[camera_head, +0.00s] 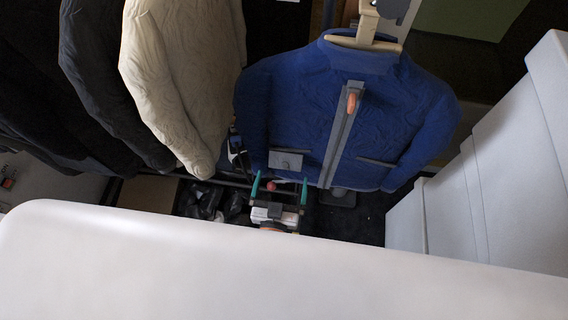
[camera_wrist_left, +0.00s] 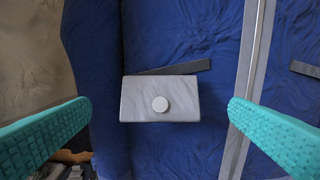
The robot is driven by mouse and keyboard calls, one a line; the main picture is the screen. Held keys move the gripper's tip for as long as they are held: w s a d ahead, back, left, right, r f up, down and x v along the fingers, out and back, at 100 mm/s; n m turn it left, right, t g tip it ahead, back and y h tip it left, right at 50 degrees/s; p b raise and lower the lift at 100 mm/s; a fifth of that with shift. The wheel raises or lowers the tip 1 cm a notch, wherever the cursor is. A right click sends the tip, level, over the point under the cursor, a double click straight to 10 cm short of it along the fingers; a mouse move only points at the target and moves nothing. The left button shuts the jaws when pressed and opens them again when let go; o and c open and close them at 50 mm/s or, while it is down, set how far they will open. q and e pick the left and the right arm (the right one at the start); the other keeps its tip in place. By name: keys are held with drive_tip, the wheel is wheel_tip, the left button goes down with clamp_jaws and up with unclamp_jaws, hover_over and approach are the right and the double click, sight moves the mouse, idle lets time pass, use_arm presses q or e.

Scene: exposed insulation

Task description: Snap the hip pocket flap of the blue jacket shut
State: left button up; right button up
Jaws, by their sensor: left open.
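The blue jacket (camera_head: 300,110) hangs on a pale hanger (camera_head: 364,40), with a grey zip strip down its front. Its grey hip pocket flap (camera_head: 286,160) is at the lower left of the jacket. In the left wrist view the flap (camera_wrist_left: 160,98) hangs below a dark slanted pocket edge (camera_wrist_left: 174,69) and bears a round white snap (camera_wrist_left: 160,104). I cannot tell whether the snap is fastened. My left gripper (camera_head: 279,186) is open and empty, just below the flap in the head view. Its teal fingers stand wide on either side of the flap, apart from it. My right gripper is not in view.
A cream jacket (camera_head: 180,75) and dark jackets (camera_head: 88,75) hang to the left. Pale stepped blocks (camera_head: 490,170) stand at the right. A large white surface (camera_head: 250,270) fills the foreground. Dark bags (camera_head: 205,200) and a cardboard box (camera_head: 148,191) lie low at the left.

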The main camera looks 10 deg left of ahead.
sight(285, 160)
use_arm(q)
drive_tip(key=shift+w, duration=2.35)
